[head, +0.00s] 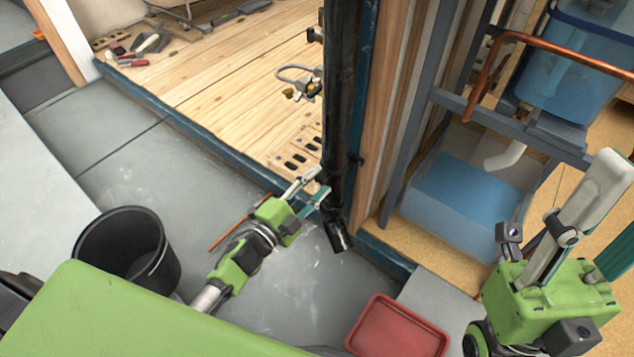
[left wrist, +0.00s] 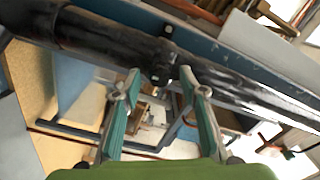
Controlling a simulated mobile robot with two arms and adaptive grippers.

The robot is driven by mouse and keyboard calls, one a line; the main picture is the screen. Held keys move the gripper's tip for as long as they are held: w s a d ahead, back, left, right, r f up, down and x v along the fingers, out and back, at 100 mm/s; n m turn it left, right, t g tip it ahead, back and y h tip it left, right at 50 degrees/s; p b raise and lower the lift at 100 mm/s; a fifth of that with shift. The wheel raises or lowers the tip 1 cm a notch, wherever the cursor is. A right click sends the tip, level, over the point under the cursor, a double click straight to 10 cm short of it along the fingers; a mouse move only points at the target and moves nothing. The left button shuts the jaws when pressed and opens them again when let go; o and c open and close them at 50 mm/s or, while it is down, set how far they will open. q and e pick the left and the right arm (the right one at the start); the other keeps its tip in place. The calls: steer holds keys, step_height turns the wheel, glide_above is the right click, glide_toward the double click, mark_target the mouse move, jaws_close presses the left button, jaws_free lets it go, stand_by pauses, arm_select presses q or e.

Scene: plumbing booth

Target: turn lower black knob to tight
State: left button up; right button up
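A black vertical pipe (head: 340,110) runs down the edge of the wooden frame. My left gripper (head: 312,192) is at its lower part, fingers apart, one finger above the other. In the left wrist view the pipe (left wrist: 100,45) crosses at a slant, and a small dark knob-like fitting (left wrist: 160,74) shows between the open left fingertips (left wrist: 160,80); I cannot tell whether they touch it. A dark stub (head: 338,236) sticks out at the pipe's foot. My right gripper (head: 606,205) is at the right edge, fingers apart and empty, partly out of frame.
A black bucket (head: 125,250) stands at left and a red tray (head: 398,328) lies at front. A copper pipe (head: 480,85) and a blue water tank (head: 565,65) are at right. Tools (head: 150,42) lie on the wooden floor behind. The grey floor in between is mostly clear.

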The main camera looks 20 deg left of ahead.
arm_select(q)
steer(key=v, duration=1.1)
steer(key=shift+s, duration=0.3)
